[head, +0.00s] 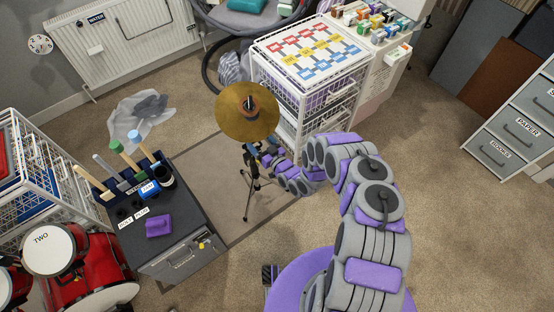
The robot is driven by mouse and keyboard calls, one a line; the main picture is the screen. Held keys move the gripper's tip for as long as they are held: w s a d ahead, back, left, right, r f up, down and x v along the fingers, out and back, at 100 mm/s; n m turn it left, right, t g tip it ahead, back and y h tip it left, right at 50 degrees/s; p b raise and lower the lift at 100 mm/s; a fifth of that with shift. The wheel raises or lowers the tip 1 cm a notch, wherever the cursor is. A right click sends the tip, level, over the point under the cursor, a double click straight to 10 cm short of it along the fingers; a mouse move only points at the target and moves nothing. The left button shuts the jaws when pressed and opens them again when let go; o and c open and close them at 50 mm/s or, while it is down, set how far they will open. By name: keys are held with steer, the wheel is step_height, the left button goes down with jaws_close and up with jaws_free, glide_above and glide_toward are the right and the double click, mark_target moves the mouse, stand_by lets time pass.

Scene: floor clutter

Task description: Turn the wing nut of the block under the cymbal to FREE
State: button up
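The brass cymbal (232,112) sits on top of a thin black tripod stand (248,195) in the middle of the view. The block under the cymbal and its wing nut are too small and too hidden to make out. My arm reaches in from the lower right and bends back to the left. My gripper (256,150) is at the stand's upper part, just below the cymbal's lower edge. A small blue patch shows there. I cannot tell whether the fingers are open, shut or touching the stand.
A white wire drawer unit (258,75) stands right behind the cymbal. Carpet at right is clear.

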steer(key=v, duration=1.4)
steer(key=shift+d+p, duration=0.2)
steer(key=shift+p, duration=0.15)
